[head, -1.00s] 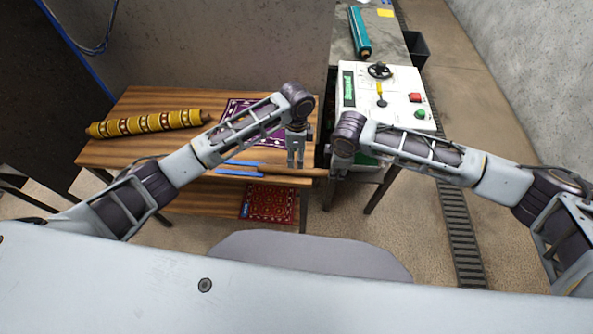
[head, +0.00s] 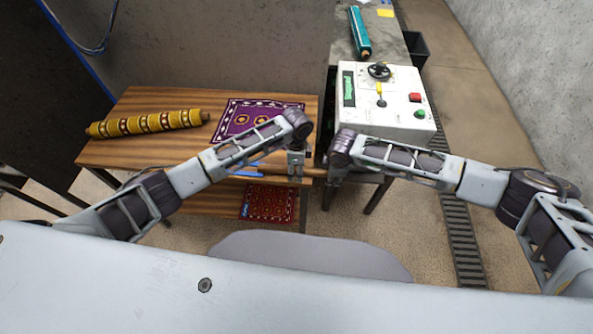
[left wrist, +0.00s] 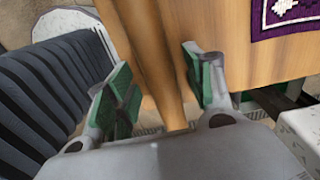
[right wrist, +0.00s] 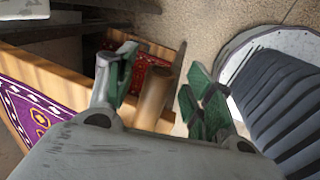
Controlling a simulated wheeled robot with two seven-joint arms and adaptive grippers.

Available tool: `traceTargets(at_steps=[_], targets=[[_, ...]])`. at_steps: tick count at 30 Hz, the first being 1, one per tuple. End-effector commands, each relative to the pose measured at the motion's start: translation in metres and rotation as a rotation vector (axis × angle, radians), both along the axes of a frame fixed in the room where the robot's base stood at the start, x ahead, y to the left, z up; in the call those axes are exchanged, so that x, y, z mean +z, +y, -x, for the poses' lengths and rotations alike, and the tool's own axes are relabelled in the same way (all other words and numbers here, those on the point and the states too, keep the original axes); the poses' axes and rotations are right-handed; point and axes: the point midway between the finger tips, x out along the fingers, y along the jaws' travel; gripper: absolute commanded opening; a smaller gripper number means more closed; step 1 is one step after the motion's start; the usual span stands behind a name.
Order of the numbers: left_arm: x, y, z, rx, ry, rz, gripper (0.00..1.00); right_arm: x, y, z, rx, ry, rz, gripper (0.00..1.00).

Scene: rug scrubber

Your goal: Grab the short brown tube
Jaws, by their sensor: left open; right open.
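The short brown tube (head: 313,171) lies along the front edge of the wooden table and sticks out past its right end. My left gripper (head: 296,172) is open over the tube. In the left wrist view the tube (left wrist: 153,55) runs between the green-padded fingers (left wrist: 160,85), with a finger on each side. My right gripper is open near the tube's right end, its fingers mostly hidden in the head view. In the right wrist view the tube's end (right wrist: 154,95) shows between the spread fingers (right wrist: 160,88).
A purple patterned rug (head: 245,118) and a yellow patterned roll (head: 150,123) lie on the table (head: 130,100). A red rug (head: 268,204) is on the lower shelf. A white control box (head: 395,90) stands right, behind my right arm. A teal roll (head: 359,32) lies farther back.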

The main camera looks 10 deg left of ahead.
Motion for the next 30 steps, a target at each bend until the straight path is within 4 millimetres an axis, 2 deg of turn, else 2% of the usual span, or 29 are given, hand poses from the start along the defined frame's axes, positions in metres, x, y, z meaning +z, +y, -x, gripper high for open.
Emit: traceTargets(at_steps=[5, 16, 30], targets=[[0.0001, -0.0001, 0.0000, 0.000, 0.000, 0.000, 0.52, 0.0001, 0.0000, 0.0001, 0.000, 0.000, 0.000, 0.51], [0.0003, -0.0001, -0.0001, 0.000, 0.000, 0.000, 0.04, 0.0002, 0.0000, 0.0000, 0.000, 0.000, 0.000, 0.04], [0.0032, -0.0002, -0.0001, 0.000, 0.000, 0.000, 0.03, 0.0032, -0.0001, -0.0001, 0.000, 0.000, 0.000, 0.03]])
